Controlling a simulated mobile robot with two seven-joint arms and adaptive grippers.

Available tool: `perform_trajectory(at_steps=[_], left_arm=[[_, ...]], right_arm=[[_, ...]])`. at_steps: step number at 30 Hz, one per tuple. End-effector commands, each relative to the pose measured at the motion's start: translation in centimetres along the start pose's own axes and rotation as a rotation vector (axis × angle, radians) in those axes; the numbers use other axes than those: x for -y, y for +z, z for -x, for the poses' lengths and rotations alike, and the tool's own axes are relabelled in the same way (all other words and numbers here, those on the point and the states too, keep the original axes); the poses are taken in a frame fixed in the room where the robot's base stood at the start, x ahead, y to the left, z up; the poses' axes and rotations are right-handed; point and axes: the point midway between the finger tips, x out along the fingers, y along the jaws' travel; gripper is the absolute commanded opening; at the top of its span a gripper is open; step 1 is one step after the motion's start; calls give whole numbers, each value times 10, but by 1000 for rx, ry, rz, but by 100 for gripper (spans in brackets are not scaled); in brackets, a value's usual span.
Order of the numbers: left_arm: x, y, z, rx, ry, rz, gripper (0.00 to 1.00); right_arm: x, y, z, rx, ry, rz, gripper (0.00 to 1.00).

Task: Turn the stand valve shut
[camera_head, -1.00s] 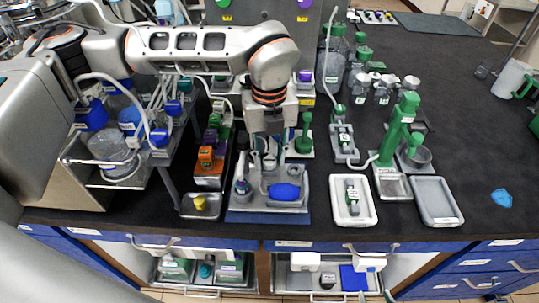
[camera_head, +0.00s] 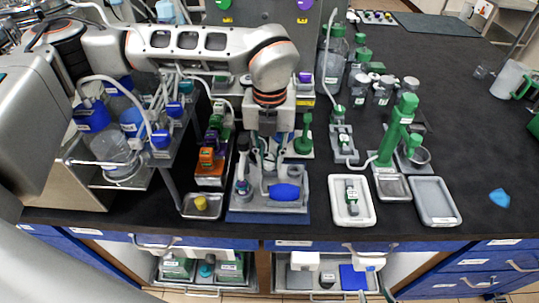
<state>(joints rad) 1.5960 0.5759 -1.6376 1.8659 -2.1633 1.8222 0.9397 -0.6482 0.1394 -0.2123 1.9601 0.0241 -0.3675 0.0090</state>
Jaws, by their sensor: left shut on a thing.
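My left gripper (camera_head: 270,164) comes down over the grey tray (camera_head: 236,217) on the front middle of the bench. Its fingers are shut on a small part above the tray. This part is probably the stand valve, but the fingers and wrist mostly cover it, so its handle angle cannot be read. A blue oval piece (camera_head: 285,192) lies in the tray in front of the fingers, apart from them. A grey upright piece (camera_head: 243,184) stands at the tray's left side. My right gripper is not in view.
A metal rack with blue-capped bottles (camera_head: 107,150) stands close on the left. Orange and purple parts (camera_head: 207,158) sit between rack and tray. A green stand (camera_head: 397,130) rises at right behind a white tray (camera_head: 369,213) and a grey tray (camera_head: 435,202).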

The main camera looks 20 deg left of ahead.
Motion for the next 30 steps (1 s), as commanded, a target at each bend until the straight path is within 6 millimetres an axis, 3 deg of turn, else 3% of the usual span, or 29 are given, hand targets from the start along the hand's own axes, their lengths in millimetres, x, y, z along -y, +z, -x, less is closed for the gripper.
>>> perform_trajectory(at_steps=[30], left_arm=[[0, 1, 3, 4, 0, -955, 0]], right_arm=[[-3, -17, 7, -10, 3, 2, 40]])
